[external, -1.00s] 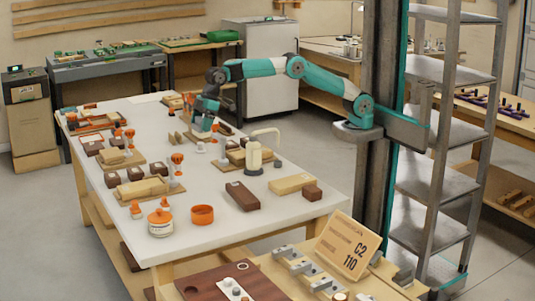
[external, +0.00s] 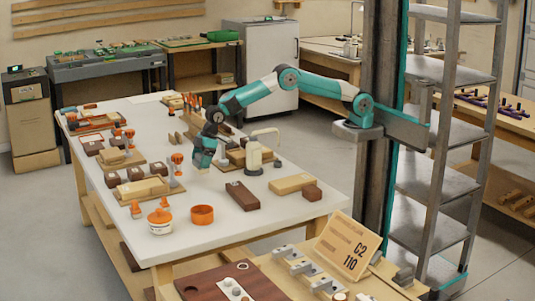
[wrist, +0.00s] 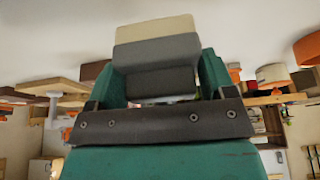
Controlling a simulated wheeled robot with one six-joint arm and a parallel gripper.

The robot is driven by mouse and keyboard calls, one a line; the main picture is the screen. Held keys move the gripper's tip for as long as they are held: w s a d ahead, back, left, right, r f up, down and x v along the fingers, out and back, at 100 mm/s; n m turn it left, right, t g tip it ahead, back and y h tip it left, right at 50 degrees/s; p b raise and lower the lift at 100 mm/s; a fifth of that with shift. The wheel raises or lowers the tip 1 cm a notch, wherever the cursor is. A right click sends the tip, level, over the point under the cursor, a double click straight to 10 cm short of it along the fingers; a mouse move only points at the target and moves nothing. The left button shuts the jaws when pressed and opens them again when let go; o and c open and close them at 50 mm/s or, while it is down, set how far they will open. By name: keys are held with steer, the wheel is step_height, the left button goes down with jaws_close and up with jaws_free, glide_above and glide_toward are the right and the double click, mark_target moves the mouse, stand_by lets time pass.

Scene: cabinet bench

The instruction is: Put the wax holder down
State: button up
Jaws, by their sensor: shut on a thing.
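My gripper (external: 202,164) hangs over the middle of the white bench (external: 232,222), left of the cream bottle with a spout. In the wrist view my gripper (wrist: 160,72) has its teal fingers on both sides of a block with a cream top and grey lower faces. I take this block to be the wax holder (wrist: 155,52), shut between the fingers. In the external view the fingers hide it. I cannot tell whether it touches the bench top.
The cream bottle (external: 254,155) stands close to the right of my gripper. An orange-topped stand (external: 178,168) is close to the left. A dark brown block (external: 242,196) and an orange ring (external: 202,214) lie nearer the front. Bare bench lies between them.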

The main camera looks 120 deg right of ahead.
steer(key=shift+f, duration=1.9)
steer(key=shift+f, duration=0.2)
steer(key=o, duration=1)
steer(key=shift+s+r, duration=0.1)
steer(key=shift+r, duration=0.45)
steer(key=v, duration=1.1)
steer(key=s+a+r+n+g+y, duration=0.1)
steer(key=s+a+r+n, duration=0.1)
steer(key=s+a+r, duration=0.45)
steer(key=s+a+r+n+y, duration=0.1)
steer(key=s+a+r, duration=0.2)
steer(key=s+a, duration=0.6)
steer(key=s+a+n+g, duration=0.1)
steer(key=s+a, duration=0.2)
steer(key=s, duration=0.7)
steer(key=s+a+n+g+y, duration=0.1)
steer(key=s+a, duration=0.3)
steer(key=s, duration=0.6)
steer(key=s+a+n+g+y, duration=0.1)
steer(key=s+a, duration=0.3)
steer(key=s, duration=0.6)
steer(key=shift+r+n+g+b, duration=0.3)
steer(key=shift+n, duration=0.2)
